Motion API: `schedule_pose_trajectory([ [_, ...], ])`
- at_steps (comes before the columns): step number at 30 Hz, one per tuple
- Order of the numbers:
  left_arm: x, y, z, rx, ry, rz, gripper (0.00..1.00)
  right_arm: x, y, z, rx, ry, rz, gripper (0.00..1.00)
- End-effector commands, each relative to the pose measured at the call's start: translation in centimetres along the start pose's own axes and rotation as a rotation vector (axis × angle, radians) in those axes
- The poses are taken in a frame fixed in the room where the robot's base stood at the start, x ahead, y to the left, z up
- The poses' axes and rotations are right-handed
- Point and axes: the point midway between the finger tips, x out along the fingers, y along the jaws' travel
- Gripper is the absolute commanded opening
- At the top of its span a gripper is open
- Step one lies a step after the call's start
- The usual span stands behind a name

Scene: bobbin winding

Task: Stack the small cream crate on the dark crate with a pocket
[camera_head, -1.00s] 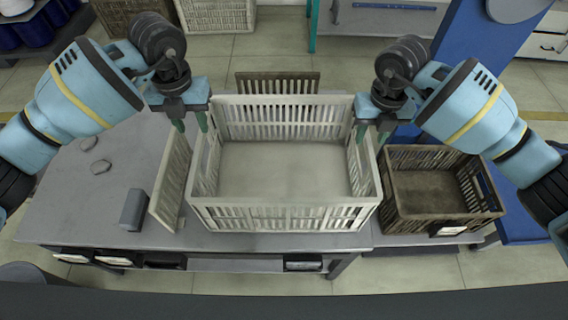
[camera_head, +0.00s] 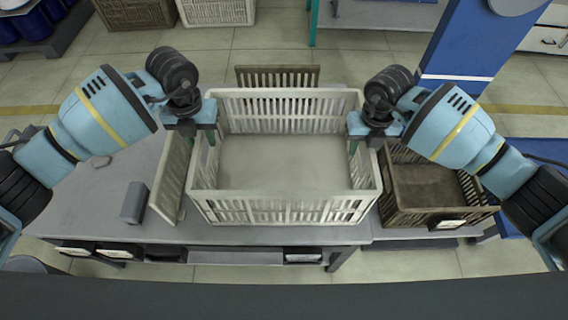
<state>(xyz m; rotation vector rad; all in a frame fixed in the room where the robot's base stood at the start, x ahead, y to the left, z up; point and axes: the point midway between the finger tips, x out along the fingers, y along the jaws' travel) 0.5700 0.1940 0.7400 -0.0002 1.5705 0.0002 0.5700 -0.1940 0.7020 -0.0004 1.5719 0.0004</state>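The small cream crate (camera_head: 284,212) stands upright on the grey table in the middle of the head view and looks empty. The dark crate (camera_head: 428,182) is to its right, also looks empty, and has a pale label pocket (camera_head: 447,224) on its front. My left gripper (camera_head: 205,138) is at the cream crate's left side wall, with a green finger showing inside the rim. My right gripper (camera_head: 358,144) is at the right side wall in the same way. The outer fingers are mostly hidden, so I cannot tell whether either gripper is shut on the wall.
A cream slatted panel (camera_head: 171,178) leans close to the cream crate's left side. A dark slatted panel (camera_head: 277,77) stands behind it. A blue column (camera_head: 462,45) rises at the back right.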

Motion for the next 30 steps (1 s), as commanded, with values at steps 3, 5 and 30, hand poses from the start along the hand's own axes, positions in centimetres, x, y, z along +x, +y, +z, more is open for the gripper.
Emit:
schedule_pose_trajectory([
  [3,0.27,0.01,-0.02,0.0,0.001,0.0,0.36,0.25,-0.01,0.02,0.0,-0.001,0.0,0.36],
  [5,0.29,0.01,-0.02,0.0,0.001,0.0,0.36,0.26,-0.01,0.02,0.0,-0.001,0.0,0.36],
  [30,0.22,0.02,0.0,0.0,0.0,0.0,0.0,0.2,-0.01,0.02,0.001,-0.001,0.0,0.0],
])
